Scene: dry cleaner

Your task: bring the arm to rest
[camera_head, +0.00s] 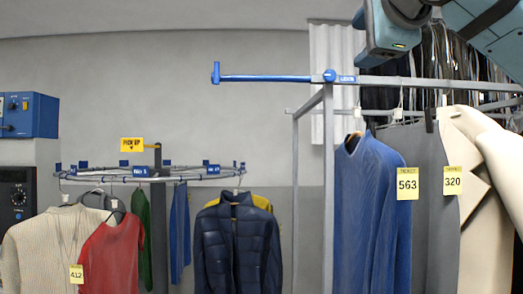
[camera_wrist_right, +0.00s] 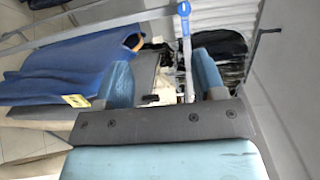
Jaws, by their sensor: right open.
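My right gripper (camera_head: 380,40) is at the upper right of the head view, above the metal rail. In the right wrist view its two blue fingers stand apart, with nothing seen between the fingertips (camera_wrist_right: 163,76). The gripper is open and touches no garment that I can see. My left gripper is in neither view.
A rail with a blue end arm (camera_head: 265,78) carries a blue garment (camera_head: 368,215) tagged 563, a grey garment (camera_head: 428,190) and a cream coat (camera_head: 485,240) tagged 320. A round rack (camera_head: 200,178) holds a navy puffer jacket (camera_head: 238,250) and a red garment (camera_head: 110,255).

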